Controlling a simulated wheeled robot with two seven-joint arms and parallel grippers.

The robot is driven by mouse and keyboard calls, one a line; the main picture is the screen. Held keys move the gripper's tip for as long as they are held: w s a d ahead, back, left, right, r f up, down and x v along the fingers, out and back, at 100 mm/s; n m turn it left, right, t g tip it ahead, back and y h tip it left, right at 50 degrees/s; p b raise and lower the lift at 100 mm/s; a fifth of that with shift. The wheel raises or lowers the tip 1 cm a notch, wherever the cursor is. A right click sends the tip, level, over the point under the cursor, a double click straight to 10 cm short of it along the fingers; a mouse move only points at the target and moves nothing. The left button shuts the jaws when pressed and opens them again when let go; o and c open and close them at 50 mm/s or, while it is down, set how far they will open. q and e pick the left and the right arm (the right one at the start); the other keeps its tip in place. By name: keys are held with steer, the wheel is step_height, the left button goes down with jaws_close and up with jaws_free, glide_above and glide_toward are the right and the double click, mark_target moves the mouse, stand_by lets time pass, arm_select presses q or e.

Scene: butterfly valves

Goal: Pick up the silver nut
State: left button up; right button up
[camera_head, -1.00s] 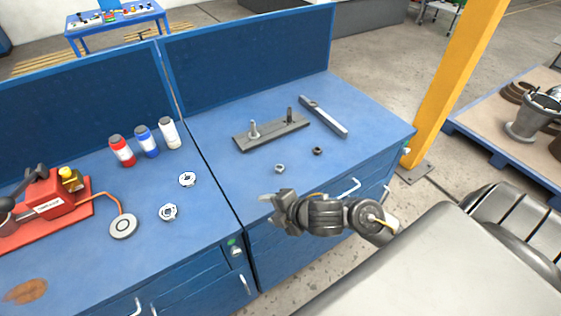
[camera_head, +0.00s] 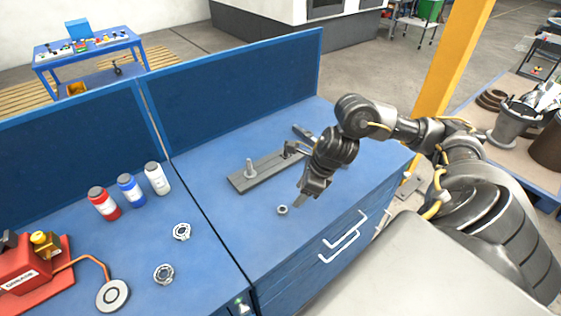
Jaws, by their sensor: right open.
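The silver nut (camera_head: 282,210) lies flat on the blue bench top, near its front edge. My right gripper (camera_head: 301,196) is open and empty. It points down just above and to the right of the nut, apart from it. The dark nut seen earlier is hidden behind my right gripper. A grey plate (camera_head: 246,184) with a silver bolt (camera_head: 249,168) and a dark bolt lies behind the nut; my right arm partly covers the plate's right end. My left gripper is not in view.
A grey bar (camera_head: 302,132) lies at the back, partly behind my arm. Red, blue and white bottles (camera_head: 130,189) stand on the left bench with two round metal parts (camera_head: 181,232). A yellow post (camera_head: 456,60) stands at the right. Blue back panels edge the benches.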

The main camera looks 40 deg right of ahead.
mark_target(282, 212)
steer(key=x, duration=0.4)
steer(key=shift+w+d, duration=0.1)
steer(key=shift+d, duration=0.05)
steer(key=shift+f, duration=0.2)
steer(key=shift+w+a+p, duration=0.1)
steer(key=shift+a+p, duration=0.1)
steer(key=shift+p, duration=0.15)
steer(key=p+x, duration=0.1)
steer(key=x, duration=0.3)
steer(key=shift+w+a+f+p, duration=0.15)
steer(key=shift+w+f+p, duration=0.1)
steer(key=shift+p, duration=0.1)
steer(key=shift+f, duration=0.25)
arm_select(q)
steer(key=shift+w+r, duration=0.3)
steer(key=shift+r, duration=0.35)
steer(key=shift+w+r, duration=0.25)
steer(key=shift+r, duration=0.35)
arm_select(e)
steer(key=shift+c, duration=0.3)
steer(key=c, duration=1)
